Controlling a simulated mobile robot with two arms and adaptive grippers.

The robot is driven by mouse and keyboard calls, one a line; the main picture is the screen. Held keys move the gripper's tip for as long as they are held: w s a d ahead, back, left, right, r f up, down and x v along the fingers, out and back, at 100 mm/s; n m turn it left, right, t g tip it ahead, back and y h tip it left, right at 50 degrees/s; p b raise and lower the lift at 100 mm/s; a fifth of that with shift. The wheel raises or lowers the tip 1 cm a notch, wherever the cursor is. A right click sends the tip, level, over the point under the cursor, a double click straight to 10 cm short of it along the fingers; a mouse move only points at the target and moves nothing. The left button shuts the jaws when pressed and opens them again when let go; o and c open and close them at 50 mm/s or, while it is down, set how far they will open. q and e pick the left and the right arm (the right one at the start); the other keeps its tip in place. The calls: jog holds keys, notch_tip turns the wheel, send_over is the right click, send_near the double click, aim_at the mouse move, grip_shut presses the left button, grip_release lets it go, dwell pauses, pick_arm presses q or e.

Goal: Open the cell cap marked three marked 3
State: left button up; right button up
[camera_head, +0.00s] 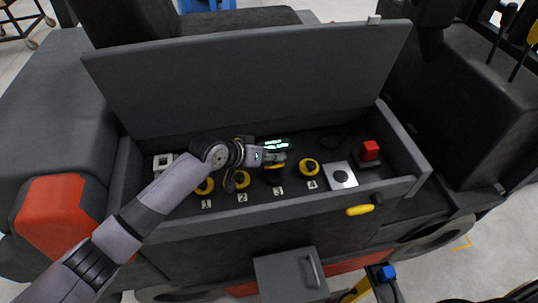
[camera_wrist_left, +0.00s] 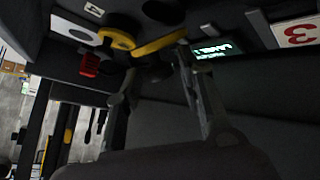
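Inside the open compartment is a row of round black-and-yellow cell caps with number labels below them. The cap marked 3 (camera_head: 275,176) is third from the left and partly hidden by my left gripper (camera_head: 272,156). In the left wrist view, a tilted yellow rim (camera_wrist_left: 160,43) shows by the fingers, probably that cap's. My left gripper's fingers (camera_wrist_left: 165,78) are at or just above this cap. Whether they touch or grip it is unclear. My right gripper is not in view.
Cap 4 (camera_head: 309,167) stands just right, caps 2 (camera_head: 241,179) and 1 (camera_head: 205,186) left. A lit green display (camera_head: 276,145) lies behind. A silver plate (camera_head: 341,175) and red button (camera_head: 369,150) are further right. The raised lid (camera_head: 250,80) stands behind; the front wall (camera_head: 270,211) edges the compartment.

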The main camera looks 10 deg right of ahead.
pick_arm(q)
grip_shut()
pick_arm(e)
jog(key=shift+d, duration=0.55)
pick_arm(q)
jog(key=shift+w, duration=0.15)
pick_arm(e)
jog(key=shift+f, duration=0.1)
pick_arm(q)
jog(key=shift+w+n+g+b, duration=0.5)
jog(key=shift+w+g, duration=0.1)
jog(key=shift+g, duration=0.3)
jog(key=shift+w+g+b, duration=0.5)
jog(key=shift+g+b, duration=0.1)
jog(key=shift+b, duration=0.05)
jog(key=w+n+g+b, duration=0.1)
jog(key=g+b, duration=0.1)
jog(key=b, duration=0.1)
jog(key=shift+w+f, duration=0.15)
jog(key=shift+w+n+g+b, duration=0.25)
jog(key=shift+n+g+b, duration=0.15)
jog(key=shift+b, duration=0.45)
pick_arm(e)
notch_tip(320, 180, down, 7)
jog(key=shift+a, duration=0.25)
